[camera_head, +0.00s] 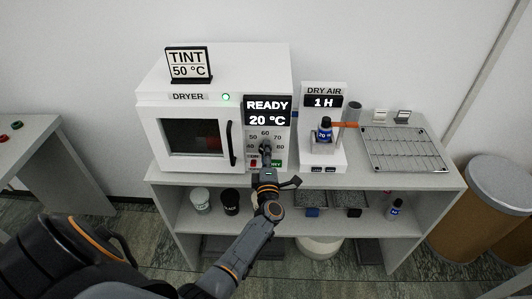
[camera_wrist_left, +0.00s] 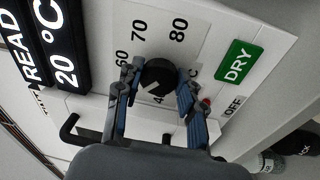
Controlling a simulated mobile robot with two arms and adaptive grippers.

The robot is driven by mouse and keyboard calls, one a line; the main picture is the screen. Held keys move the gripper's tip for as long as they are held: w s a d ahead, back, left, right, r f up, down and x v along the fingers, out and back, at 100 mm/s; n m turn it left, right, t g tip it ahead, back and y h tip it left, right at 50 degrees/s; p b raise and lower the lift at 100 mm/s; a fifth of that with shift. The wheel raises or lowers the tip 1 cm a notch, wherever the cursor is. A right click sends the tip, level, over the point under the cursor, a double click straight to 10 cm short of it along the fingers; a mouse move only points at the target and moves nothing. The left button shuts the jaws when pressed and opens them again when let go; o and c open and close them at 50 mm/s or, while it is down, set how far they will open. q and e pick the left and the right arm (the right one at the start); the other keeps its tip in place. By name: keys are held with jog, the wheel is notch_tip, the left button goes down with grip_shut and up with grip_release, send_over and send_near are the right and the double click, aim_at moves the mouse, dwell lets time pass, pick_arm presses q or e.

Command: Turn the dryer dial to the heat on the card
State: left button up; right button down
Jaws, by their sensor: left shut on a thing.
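The dryer (camera_head: 193,140) is a white box with a dark window and a black door handle. A card (camera_head: 188,64) on top reads "TINT 50 °C". The display (camera_head: 267,111) reads "READY 20 °C". The black dial (camera_wrist_left: 157,76) sits among heat numbers; 60, 70 and 80 are readable in the left wrist view, and my fingers hide others. A pale mark shows on the dial, but I cannot tell which number it points to. My left gripper (camera_wrist_left: 158,85) is shut on the dial, one finger on each side; it covers much of it in the head view (camera_head: 265,157).
A green DRY button (camera_wrist_left: 236,63) and an OFF label lie beside the dial. A dry air unit (camera_head: 323,125) holding a small bottle stands to the right, then a wire rack (camera_head: 403,147). Jars (camera_head: 201,200) stand on the shelf below. A brown drum (camera_head: 492,200) is at the far right.

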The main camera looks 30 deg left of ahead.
pick_arm(q)
jog(key=o, duration=1.2)
jog(key=shift+c, duration=0.2)
jog(key=v, duration=1.2)
